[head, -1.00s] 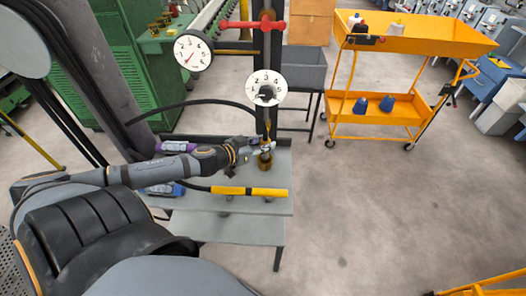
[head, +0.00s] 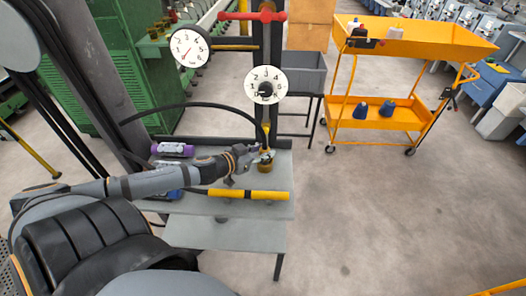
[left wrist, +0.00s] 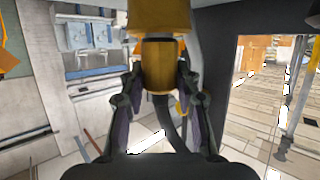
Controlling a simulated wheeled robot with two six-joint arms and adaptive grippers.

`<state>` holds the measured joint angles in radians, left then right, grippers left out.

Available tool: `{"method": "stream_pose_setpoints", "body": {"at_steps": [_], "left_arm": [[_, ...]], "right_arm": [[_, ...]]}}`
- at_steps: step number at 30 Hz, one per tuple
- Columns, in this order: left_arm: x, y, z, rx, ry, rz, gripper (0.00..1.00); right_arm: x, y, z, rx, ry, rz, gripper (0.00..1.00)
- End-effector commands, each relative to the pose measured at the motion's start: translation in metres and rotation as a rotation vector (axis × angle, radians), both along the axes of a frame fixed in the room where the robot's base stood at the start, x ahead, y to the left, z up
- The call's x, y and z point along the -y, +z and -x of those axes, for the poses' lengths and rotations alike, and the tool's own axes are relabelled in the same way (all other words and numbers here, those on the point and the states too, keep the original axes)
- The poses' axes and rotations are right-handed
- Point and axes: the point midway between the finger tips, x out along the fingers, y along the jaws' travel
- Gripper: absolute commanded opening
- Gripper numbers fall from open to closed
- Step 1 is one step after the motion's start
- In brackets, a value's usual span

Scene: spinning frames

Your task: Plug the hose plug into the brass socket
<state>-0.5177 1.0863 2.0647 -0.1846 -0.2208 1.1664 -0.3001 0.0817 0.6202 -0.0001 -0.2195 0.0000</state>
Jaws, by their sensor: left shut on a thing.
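My left gripper (head: 264,157) is shut on the hose plug, over the steel table. The hose plug (left wrist: 159,66) is a yellow-brass cylinder between the two fingers in the left wrist view. A dark hose (left wrist: 178,125) trails from its end. The brass socket (head: 265,167) stands on the table right at the fingertips in the head view. It also shows in the left wrist view (left wrist: 160,15), in line with the plug, with a dark band between them. I cannot tell how far the plug is inside the socket. My right gripper is not in view.
A yellow bar (head: 249,195) lies along the table (head: 225,210) in front of the socket. A purple item (head: 172,150) lies to the left. A post with dial gauges (head: 265,88) and a red handle (head: 252,16) rises behind. An orange cart (head: 385,121) stands right; the floor before it is clear.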

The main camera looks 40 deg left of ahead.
Motion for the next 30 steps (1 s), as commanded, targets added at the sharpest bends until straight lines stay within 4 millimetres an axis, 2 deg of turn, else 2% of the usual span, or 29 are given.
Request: {"method": "stream_pose_setpoints", "body": {"at_steps": [21,22,27,30], "left_arm": [[0.0000,-0.0058,-0.0001,0.000,0.000,0.001,0.00],[0.0000,-0.0054,-0.0001,0.000,0.000,0.000,0.34],[0.0000,-0.0054,0.0000,0.000,0.000,0.000,0.57],[0.0000,-0.0054,0.0000,0.000,0.000,0.000,0.58]], "right_arm": [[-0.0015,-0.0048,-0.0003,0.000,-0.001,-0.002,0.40],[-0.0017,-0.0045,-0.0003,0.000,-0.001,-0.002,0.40],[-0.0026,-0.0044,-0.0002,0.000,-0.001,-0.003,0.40],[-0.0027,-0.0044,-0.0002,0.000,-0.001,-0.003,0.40]]}}
